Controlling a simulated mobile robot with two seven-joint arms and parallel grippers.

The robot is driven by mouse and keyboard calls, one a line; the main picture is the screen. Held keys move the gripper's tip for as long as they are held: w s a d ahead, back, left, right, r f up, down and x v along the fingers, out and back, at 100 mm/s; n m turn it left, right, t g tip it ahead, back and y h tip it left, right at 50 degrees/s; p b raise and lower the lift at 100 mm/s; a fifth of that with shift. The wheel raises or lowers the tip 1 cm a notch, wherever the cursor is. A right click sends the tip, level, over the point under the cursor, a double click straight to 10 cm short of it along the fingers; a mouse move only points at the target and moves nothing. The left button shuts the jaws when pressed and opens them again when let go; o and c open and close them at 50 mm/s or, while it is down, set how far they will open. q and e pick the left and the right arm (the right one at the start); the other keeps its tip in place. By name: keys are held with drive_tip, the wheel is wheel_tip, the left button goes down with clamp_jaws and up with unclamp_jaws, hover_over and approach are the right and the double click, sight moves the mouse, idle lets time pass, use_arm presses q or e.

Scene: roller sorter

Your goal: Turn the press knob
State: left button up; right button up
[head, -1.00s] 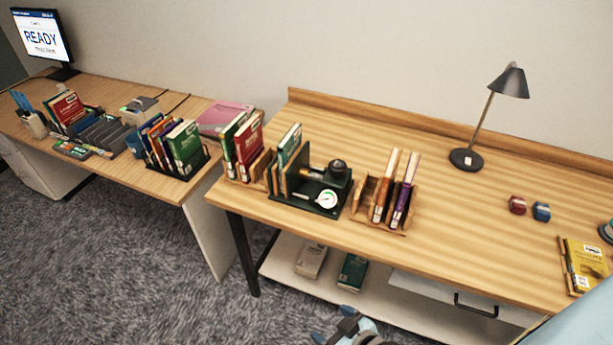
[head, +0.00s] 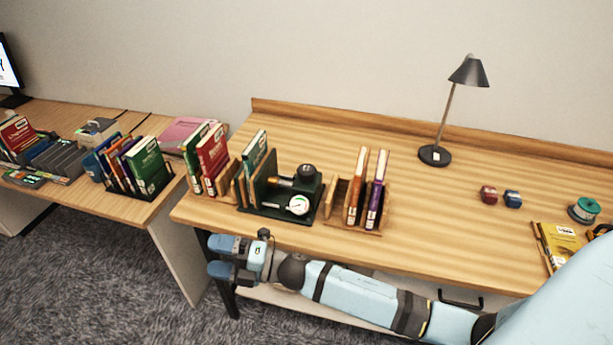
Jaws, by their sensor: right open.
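The press (head: 268,212) is a dark green device on the wooden table, with a white dial gauge (head: 298,204) on its front. Its knob (head: 307,172) is dark and round, on top of the block at the right. A book stands upright in the press's left part. My right gripper (head: 214,258) is open and empty, in front of the table's front edge, lower and to the left of the press, apart from it. My left gripper is not in view.
A wooden rack (head: 340,222) with books stands right of the press; more books (head: 212,158) stand to its left. A lamp (head: 435,155), two small blocks (head: 489,195) and a yellow book (head: 562,243) are farther right. The table between is clear.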

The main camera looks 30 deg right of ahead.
drive_tip(key=w+a+n+g+y+b, duration=0.1)
drive_tip(key=w+n+g+y+b, duration=0.15)
drive_tip(key=n+g, duration=0.65)
wheel_tip(320, 180, up, 10)
drive_tip(key=n+g+h+b, duration=0.3)
drive_tip(key=n+h+b, duration=0.2)
drive_tip(key=n+h, duration=1.35)
hover_over(307, 168)
wheel_tip(307, 168, down, 13)
drive_tip(key=shift+r+p, duration=0.15)
drive_tip(key=shift+p, duration=0.25)
drive_tip(key=shift+f, duration=0.6)
drive_tip(key=shift+m, duration=0.25)
drive_tip(key=c, duration=0.9)
